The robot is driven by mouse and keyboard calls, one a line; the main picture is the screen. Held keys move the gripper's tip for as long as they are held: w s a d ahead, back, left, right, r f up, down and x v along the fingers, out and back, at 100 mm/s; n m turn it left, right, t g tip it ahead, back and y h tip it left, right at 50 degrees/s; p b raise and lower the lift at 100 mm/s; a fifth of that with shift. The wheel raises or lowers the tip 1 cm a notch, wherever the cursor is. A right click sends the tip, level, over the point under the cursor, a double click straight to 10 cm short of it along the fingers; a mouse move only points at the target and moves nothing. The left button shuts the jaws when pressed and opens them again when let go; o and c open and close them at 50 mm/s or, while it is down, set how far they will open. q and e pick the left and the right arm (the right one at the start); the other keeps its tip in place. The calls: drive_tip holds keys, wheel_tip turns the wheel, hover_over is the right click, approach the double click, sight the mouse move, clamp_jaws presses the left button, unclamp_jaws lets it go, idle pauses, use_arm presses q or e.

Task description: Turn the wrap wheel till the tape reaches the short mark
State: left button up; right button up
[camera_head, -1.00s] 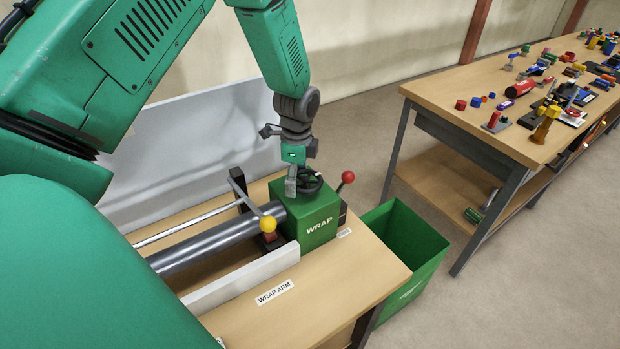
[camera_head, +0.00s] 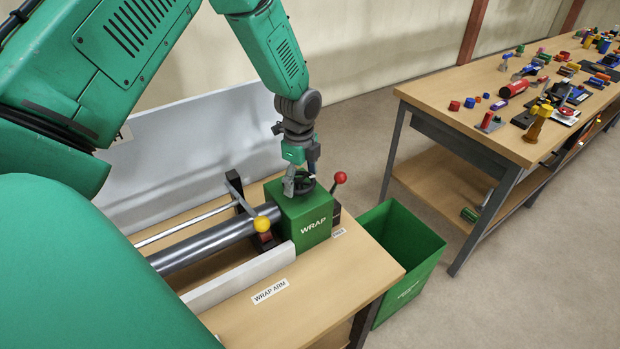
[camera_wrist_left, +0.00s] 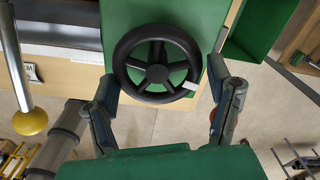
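The black spoked wrap wheel (camera_head: 297,186) lies on top of the green WRAP box (camera_head: 308,217). My left gripper (camera_head: 303,180) comes down on it from above. In the left wrist view the wheel (camera_wrist_left: 157,64) sits between the fingers of my left gripper (camera_wrist_left: 161,92), which are spread apart at either side of its rim. I cannot tell whether they touch it. A white mark (camera_wrist_left: 190,86) shows at the wheel's rim. The grey pipe (camera_head: 215,242) runs into the box. The tape and the short mark cannot be made out. My right gripper is not in view.
A wrap arm with a yellow ball (camera_head: 262,224) crosses the pipe. A red-knobbed lever (camera_head: 340,178) stands behind the box. A green bin (camera_head: 404,254) stands right of the bench (camera_head: 330,283). A cluttered second table (camera_head: 467,110) is further right.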

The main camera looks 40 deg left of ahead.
use_arm(q)
drive_tip(key=shift+o, duration=0.6)
drive_tip(key=shift+w+a+f, duration=0.15)
drive_tip(key=shift+a+f, duration=0.1)
drive_tip(key=shift+a, duration=0.15)
drive_tip(key=shift+s+d+r, duration=0.1)
drive_tip(key=shift+s+d, duration=0.15)
drive_tip(key=shift+s, duration=0.2)
